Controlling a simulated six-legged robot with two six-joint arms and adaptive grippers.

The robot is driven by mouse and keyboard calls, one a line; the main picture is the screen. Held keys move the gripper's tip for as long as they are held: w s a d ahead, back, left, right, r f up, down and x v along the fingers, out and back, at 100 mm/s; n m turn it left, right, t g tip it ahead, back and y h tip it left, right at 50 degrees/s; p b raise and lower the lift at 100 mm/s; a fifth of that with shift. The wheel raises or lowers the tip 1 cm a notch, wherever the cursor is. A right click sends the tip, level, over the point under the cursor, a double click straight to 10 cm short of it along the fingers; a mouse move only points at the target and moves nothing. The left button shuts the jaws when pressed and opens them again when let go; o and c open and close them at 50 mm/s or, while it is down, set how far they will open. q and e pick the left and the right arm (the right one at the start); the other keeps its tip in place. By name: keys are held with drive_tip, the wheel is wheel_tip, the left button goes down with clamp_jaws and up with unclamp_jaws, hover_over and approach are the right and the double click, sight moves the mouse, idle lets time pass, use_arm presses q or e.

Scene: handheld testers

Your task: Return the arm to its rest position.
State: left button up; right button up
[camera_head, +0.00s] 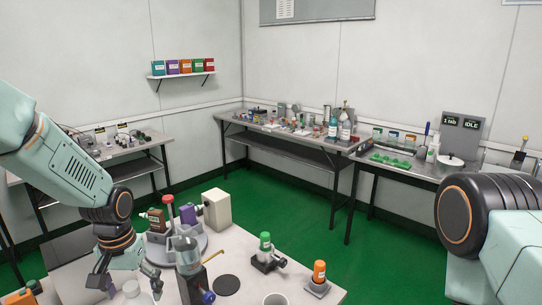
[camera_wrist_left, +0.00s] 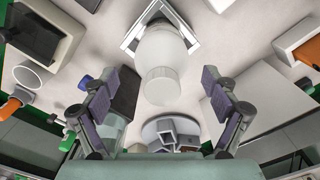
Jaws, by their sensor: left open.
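My left arm comes in from the left in the head view, and its gripper (camera_head: 127,277) hangs low over the near table (camera_head: 235,260). Its two fingers are spread apart in the left wrist view (camera_wrist_left: 160,103), with nothing clamped between them. A frosted white vessel (camera_wrist_left: 160,55) stands beyond the fingertips, on a square light frame, apart from both fingers. A small white object (camera_head: 132,289) shows near the gripper in the head view. Part of my right arm is at the right edge of the head view; its gripper is out of sight.
Benches with equipment line the walls.

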use_arm(q)
wheel_tip(320, 180, down, 3)
drive_tip(key=shift+f, duration=0.15)
drive_tip(key=shift+s+r, duration=0.1)
drive_tip(key=shift+r, duration=0.6)
drive_tip(key=shift+f, duration=0.1)
